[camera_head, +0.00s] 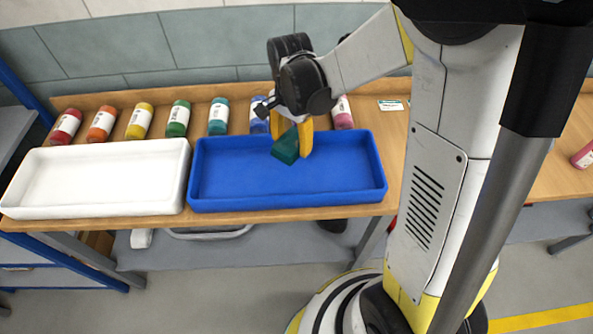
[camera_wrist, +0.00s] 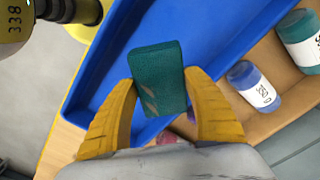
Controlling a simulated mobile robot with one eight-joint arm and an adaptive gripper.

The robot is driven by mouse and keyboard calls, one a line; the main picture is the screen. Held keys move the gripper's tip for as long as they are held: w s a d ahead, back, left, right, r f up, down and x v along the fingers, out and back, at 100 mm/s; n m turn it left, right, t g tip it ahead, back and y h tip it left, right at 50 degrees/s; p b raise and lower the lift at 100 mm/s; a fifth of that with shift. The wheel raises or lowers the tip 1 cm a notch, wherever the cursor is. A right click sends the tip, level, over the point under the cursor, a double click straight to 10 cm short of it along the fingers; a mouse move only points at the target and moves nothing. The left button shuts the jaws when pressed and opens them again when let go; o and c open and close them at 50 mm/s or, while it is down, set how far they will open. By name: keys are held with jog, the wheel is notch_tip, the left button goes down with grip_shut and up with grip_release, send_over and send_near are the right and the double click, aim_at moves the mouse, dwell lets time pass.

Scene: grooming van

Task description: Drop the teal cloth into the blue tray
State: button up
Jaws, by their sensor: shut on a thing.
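The teal cloth (camera_head: 286,147) is a small folded block held between the yellow fingers of my gripper (camera_head: 290,133). In the wrist view the cloth (camera_wrist: 160,78) sits between the fingertips of my gripper (camera_wrist: 160,88), which are shut on its sides. The blue tray (camera_head: 215,202) stands on the wooden bench, and the cloth is over its inside in the head view. The wrist view shows the blue tray (camera_wrist: 225,40) behind the cloth. The tray looks otherwise empty. The exact height of the cloth above the tray floor is hard to tell.
A white tray (camera_head: 60,207) stands left of the blue one. Several coloured bottles, such as a green one (camera_head: 178,118), lie along the back of the wooden bench (camera_head: 398,130). A pink bottle (camera_head: 584,156) lies at the far right. A tiled wall (camera_head: 200,40) rises behind.

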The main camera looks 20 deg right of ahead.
jog(key=o, duration=1.2)
jog(key=shift+r, duration=0.15)
notch_tip(320, 180, up, 12)
jog(key=s+f+n+t+b, duration=0.4)
jog(key=s+n+t, duration=0.3)
jog(key=s+n, duration=0.4)
jog(key=shift+s+n+b, duration=0.4)
jog(key=shift+s+b, duration=0.35)
jog(key=shift+s, duration=0.1)
